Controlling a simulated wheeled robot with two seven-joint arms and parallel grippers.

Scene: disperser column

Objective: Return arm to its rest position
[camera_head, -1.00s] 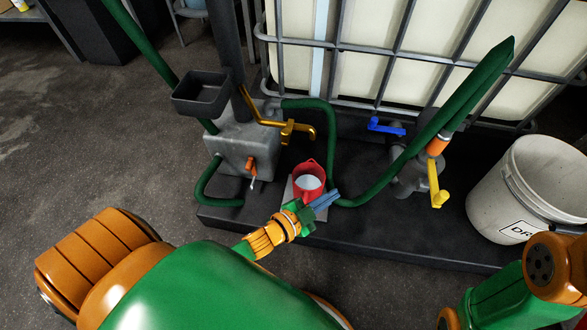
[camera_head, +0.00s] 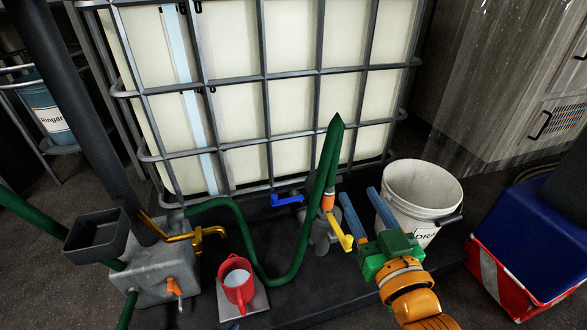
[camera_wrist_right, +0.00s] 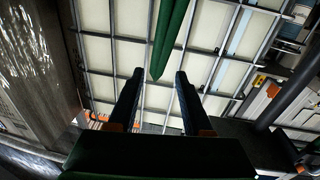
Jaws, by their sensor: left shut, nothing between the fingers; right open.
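My right gripper (camera_head: 358,194) is open and empty, raised in front of the tank, between the yellow valve handle (camera_head: 341,232) and the white bucket (camera_head: 423,188). In the right wrist view its two dark fingers (camera_wrist_right: 159,75) stand apart, with the tip of a green hose (camera_wrist_right: 172,40) beyond them. My left gripper is not in view in the head view. A red jug (camera_head: 237,292) with pale contents stands upright on a small grey plate (camera_head: 260,304), clear of my right gripper.
The caged white tank (camera_head: 235,95) fills the back. A grey pump box (camera_head: 155,270) with a brass tap (camera_head: 207,236) stands at left. A blue valve handle (camera_head: 287,199) and green hose (camera_head: 290,270) are near the middle. A blue and red container (camera_head: 530,245) stands at right.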

